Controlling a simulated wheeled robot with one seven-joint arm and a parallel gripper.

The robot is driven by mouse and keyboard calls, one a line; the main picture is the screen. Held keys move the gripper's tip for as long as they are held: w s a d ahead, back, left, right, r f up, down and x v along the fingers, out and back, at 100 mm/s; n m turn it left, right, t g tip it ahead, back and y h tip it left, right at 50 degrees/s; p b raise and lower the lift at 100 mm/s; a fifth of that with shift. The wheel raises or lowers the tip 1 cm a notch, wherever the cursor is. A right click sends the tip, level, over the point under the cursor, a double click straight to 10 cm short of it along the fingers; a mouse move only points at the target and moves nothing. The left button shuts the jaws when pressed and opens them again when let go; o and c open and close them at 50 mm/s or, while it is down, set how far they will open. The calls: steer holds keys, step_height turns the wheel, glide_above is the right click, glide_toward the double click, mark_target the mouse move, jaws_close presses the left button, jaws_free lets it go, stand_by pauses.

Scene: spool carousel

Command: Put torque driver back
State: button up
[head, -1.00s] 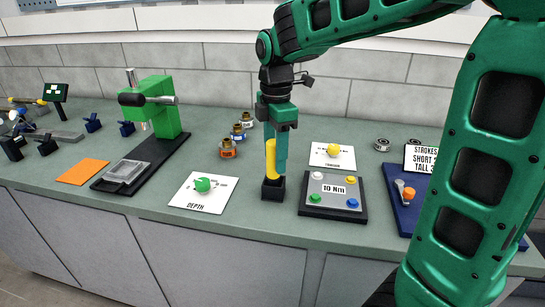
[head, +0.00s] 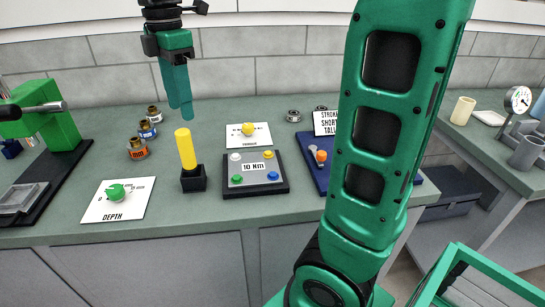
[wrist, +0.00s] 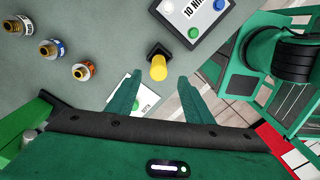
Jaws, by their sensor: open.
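The torque driver, with a yellow handle (head: 185,149), stands upright in a small black holder (head: 194,180) on the bench. In the wrist view its yellow top (wrist: 158,68) shows ahead of and between my fingers, apart from them. My gripper (head: 180,112) is raised above and behind the driver in the head view, with nothing held. In the wrist view my gripper's two green fingers (wrist: 154,98) are spread apart and empty.
Right of the holder is a grey 10 Nm plate (head: 254,181) with coloured buttons. A depth card (head: 132,210) with a green knob lies left. Several metal fittings (head: 148,130) stand behind left. A torque card (head: 262,138) and blue tray (head: 312,172) are further right.

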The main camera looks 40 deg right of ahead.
steer(key=s+d+f+m, duration=0.5)
steer(key=s+m, duration=0.2)
steer(key=s, duration=0.1)
steer(key=s+d+f+m, duration=0.6)
steer(key=s+m, duration=0.2)
steer(key=s+d+f+m, duration=0.5)
steer(key=s+m, duration=0.3)
steer(key=shift+s+d+f, duration=0.2)
steer(key=shift+d+f, duration=0.05)
steer(key=shift+f, duration=0.05)
steer(key=shift+s+f+m, duration=0.3)
steer(key=shift+s+m, duration=0.05)
steer(key=shift+m, duration=0.15)
